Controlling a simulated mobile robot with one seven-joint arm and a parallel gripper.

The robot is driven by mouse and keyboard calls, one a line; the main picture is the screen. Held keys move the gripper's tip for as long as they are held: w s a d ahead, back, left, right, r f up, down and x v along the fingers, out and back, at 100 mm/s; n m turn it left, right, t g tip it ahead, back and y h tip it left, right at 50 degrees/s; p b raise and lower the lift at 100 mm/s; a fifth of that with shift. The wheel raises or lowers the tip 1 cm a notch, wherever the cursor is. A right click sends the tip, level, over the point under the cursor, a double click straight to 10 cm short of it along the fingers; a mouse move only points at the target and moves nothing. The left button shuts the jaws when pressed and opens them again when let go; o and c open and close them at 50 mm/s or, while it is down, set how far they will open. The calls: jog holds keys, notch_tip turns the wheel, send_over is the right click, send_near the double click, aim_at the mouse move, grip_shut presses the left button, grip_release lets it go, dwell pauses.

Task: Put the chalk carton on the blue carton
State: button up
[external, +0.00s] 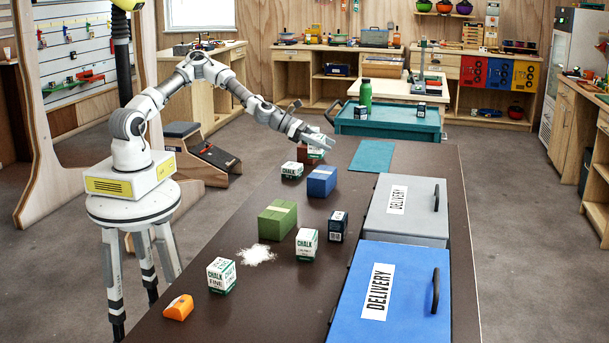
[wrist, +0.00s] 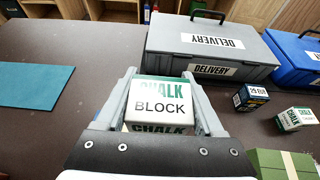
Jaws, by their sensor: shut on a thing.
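My gripper (external: 322,142) is shut on a white and green chalk carton (wrist: 160,105) marked "CHALK BLOCK", held between the two fingers in the wrist view. In the external view my gripper is over the far part of the brown table, and the held carton is hard to make out there. The blue carton (external: 321,181) with a pale top strip sits on the table, nearer the camera than my gripper and apart from it. I cannot make out the blue carton in the wrist view.
A red-brown carton (external: 308,155) is close by my gripper. Other chalk cartons (external: 292,170) (external: 306,244) (external: 221,275), a green carton (external: 277,220), a dark navy carton (external: 338,226) and spilled chalk (external: 255,255) share the table. Grey (external: 420,208) and blue (external: 405,290) delivery boxes line the right.

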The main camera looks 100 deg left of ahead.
jog(key=a+f, duration=0.2)
jog(key=a, duration=0.1)
jog(key=w+a+f, duration=0.1)
jog(key=a, duration=0.1)
jog(key=shift+a+f, duration=0.15)
jog(key=shift+a, duration=0.1)
jog(key=shift+a+f, duration=0.15)
jog(key=shift+f, duration=0.1)
jog(key=shift+f+b, duration=0.3)
jog(key=shift+f, duration=1.5)
jog(key=shift+f, duration=0.1)
jog(key=shift+f, duration=0.15)
jog(key=o, duration=1.5)
jog(key=shift+c, duration=0.2)
jog(key=shift+r, duration=0.2)
